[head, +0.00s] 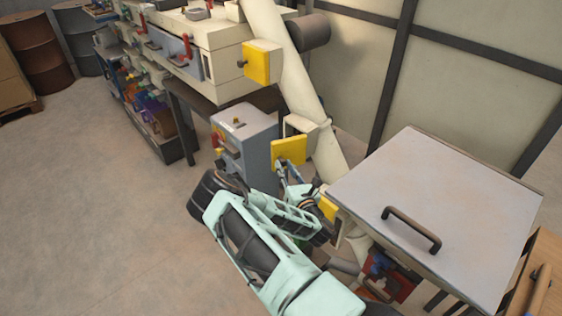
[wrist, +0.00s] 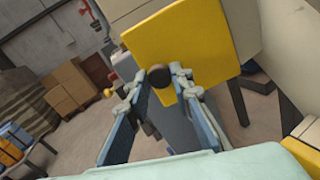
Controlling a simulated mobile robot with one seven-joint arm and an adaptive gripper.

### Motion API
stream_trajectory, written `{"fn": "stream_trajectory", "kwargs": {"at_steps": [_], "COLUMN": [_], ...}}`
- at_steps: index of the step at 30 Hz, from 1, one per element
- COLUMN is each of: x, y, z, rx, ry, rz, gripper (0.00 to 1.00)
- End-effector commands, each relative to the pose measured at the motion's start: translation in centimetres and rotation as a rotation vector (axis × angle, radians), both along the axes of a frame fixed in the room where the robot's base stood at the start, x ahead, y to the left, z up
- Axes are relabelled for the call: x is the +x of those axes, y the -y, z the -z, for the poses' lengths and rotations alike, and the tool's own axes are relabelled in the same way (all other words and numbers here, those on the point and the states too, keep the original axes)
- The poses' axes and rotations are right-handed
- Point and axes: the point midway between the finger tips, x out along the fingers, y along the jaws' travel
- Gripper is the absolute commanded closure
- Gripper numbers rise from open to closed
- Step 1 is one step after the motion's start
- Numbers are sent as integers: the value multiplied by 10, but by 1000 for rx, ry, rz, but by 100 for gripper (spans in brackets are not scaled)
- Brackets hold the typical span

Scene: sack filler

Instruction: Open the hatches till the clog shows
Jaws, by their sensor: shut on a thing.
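A sloping cream chute (head: 292,75) carries yellow hatches. The upper hatch (head: 257,62) lies flat against its box, with a dark knob at its left edge. The middle hatch (head: 288,152) sits askew from its box and looks at least partly swung out; the box's inside is not visible. My gripper (head: 281,171) is at this middle hatch. In the wrist view my gripper (wrist: 157,88) is shut on the dark knob (wrist: 159,76) of the yellow hatch (wrist: 190,42). A lower hatch (head: 328,208) is partly hidden behind my gripper. No clog is visible.
A grey control cabinet (head: 245,140) stands just left of the middle hatch. A large grey lid with a handle (head: 435,190) is close at the right. Machinery on a bench (head: 190,50) runs back left. The floor at left is clear.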

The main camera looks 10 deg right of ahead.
Motion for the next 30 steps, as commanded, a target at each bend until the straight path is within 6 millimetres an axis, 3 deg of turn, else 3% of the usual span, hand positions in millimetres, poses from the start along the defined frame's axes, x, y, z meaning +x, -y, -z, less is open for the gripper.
{"fn": "stream_trajectory", "kwargs": {"at_steps": [19, 20, 21, 24, 30], "x": [-2, -2, -2, -2, -2], "y": [3, 3, 3, 3, 3], "z": [0, 0, 0, 0, 0], "rx": [0, 0, 0, 0, 0], "ry": [2, 2, 2, 2, 2], "rz": [-23, -23, -23, -23, -22], "gripper": [100, 76, 72, 61, 61]}}
